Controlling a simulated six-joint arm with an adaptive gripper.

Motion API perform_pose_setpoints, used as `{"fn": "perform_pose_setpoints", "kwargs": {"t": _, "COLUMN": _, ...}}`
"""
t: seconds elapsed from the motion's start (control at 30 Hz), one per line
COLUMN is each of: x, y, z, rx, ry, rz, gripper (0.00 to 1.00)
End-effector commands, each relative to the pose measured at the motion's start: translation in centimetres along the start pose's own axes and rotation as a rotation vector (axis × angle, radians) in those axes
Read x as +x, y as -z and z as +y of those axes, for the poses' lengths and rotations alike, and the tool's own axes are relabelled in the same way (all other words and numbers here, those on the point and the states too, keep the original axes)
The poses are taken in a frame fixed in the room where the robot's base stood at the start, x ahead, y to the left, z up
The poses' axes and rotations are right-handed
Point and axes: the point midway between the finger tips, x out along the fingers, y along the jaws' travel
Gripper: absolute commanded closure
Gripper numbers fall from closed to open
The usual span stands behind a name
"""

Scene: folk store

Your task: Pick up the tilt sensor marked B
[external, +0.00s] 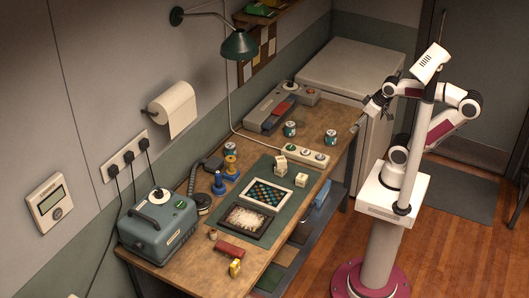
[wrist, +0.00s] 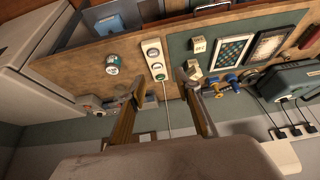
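One canister also shows in the wrist view (wrist: 112,64). Two pale blocks, one taller (external: 281,164) and one smaller (external: 301,180), sit by the green mat; a pale block with dark lettering shows in the wrist view (wrist: 199,45). I cannot read a clear B on any of them. My gripper (external: 373,114) is open and empty, right of the bench; its spread fingers show in the wrist view (wrist: 162,88).
The mat (external: 260,231) holds two framed panels. A teal box (external: 157,232) stands at the near left, a grey device (external: 272,108) at the back. A lamp (external: 238,44) overhangs the bench. A white cabinet (external: 345,72) stands behind.

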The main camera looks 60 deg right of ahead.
Motion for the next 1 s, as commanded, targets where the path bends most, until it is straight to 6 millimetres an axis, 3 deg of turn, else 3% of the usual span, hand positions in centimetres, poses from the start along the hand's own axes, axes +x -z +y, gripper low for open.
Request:
{"fn": "perform_pose_setpoints", "kwargs": {"t": 0.27, "x": 0.0, "y": 0.3, "z": 0.0, "rx": -0.011, "ry": 0.0, "rz": 0.003, "gripper": 0.67}}
{"fn": "perform_pose_setpoints", "kwargs": {"t": 0.47, "x": 0.3, "y": 2.4, "z": -0.2, "rx": -0.099, "ry": -0.004, "rz": 0.029, "gripper": 0.67}}
{"fn": "perform_pose_setpoints", "kwargs": {"t": 0.77, "x": 1.5, "y": 9.6, "z": -1.5, "rx": -0.41, "ry": -0.025, "rz": 0.124, "gripper": 0.67}}
{"fn": "perform_pose_setpoints", "kwargs": {"t": 1.0, "x": 3.0, "y": 15.9, "z": -3.8, "rx": -0.696, "ry": -0.051, "rz": 0.216, "gripper": 0.67}}
